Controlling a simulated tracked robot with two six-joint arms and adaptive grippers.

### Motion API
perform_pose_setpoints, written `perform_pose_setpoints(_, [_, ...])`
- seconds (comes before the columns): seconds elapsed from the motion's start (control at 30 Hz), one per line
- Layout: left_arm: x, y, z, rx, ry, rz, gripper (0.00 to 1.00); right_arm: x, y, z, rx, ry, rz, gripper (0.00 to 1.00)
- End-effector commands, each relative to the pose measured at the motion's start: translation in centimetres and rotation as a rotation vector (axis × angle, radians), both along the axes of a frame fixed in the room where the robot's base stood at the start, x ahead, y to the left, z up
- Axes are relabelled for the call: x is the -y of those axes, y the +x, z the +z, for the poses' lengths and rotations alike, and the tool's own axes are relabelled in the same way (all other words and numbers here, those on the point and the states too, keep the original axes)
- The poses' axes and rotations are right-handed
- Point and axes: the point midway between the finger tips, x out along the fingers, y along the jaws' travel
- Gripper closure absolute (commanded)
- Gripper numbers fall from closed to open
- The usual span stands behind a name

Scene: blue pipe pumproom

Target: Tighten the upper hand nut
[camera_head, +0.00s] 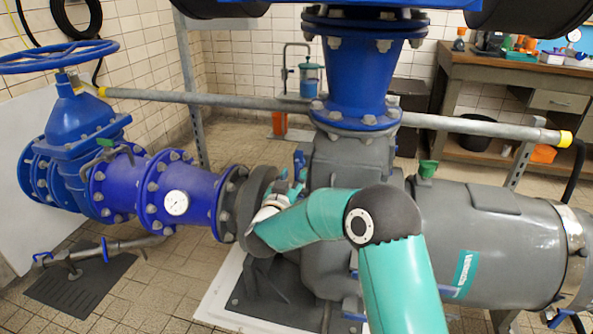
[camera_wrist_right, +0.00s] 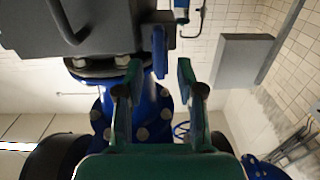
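A small blue upright piece (camera_head: 299,162), which looks like the upper hand nut, stands at the left side of the grey pump housing (camera_head: 350,160). In the right wrist view a blue flat piece (camera_wrist_right: 159,52), likely the same nut, hangs at the grey body, just beyond and between my fingertips. My right gripper (camera_wrist_right: 158,78) is open, with an empty gap between its two green fingers. In the head view the right gripper (camera_head: 294,182) is close to the blue piece, partly hidden by its own wrist. Contact cannot be told. My left gripper is not in view.
A blue pipe with a gauge (camera_head: 176,202) and a valve handwheel (camera_head: 58,57) lie to the left. A grey rail (camera_head: 220,100) with yellow ends crosses behind the pump. The grey motor (camera_head: 490,240) fills the right. A workbench (camera_head: 510,75) stands at the back right.

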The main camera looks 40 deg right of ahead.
Motion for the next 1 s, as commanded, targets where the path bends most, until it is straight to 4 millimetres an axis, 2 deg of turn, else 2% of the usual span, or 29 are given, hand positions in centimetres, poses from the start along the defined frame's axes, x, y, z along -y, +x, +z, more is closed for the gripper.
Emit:
perform_pose_setpoints(0.03, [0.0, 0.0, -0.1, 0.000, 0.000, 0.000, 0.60, 0.9, 0.6, -0.1, 0.001, 0.001, -0.003, 0.62])
perform_pose_setpoints(0.23, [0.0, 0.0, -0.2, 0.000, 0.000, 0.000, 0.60, 2.7, 2.3, -0.1, 0.001, 0.001, -0.001, 0.62])
perform_pose_setpoints(0.63, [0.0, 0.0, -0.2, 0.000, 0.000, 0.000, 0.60, 3.3, 2.8, 0.0, -0.001, 0.000, 0.001, 0.62])
perform_pose_setpoints(0.67, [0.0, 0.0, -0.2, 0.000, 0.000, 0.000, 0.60, 3.3, 2.8, 0.0, -0.001, 0.000, 0.001, 0.64])
perform_pose_setpoints(0.87, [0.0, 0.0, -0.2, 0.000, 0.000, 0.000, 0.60, 3.3, 2.8, 0.0, -0.001, -0.001, 0.001, 0.97])
perform_pose_setpoints(1.0, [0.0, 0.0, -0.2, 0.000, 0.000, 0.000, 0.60, 3.3, 2.8, 0.0, -0.001, -0.001, 0.001, 1.00])
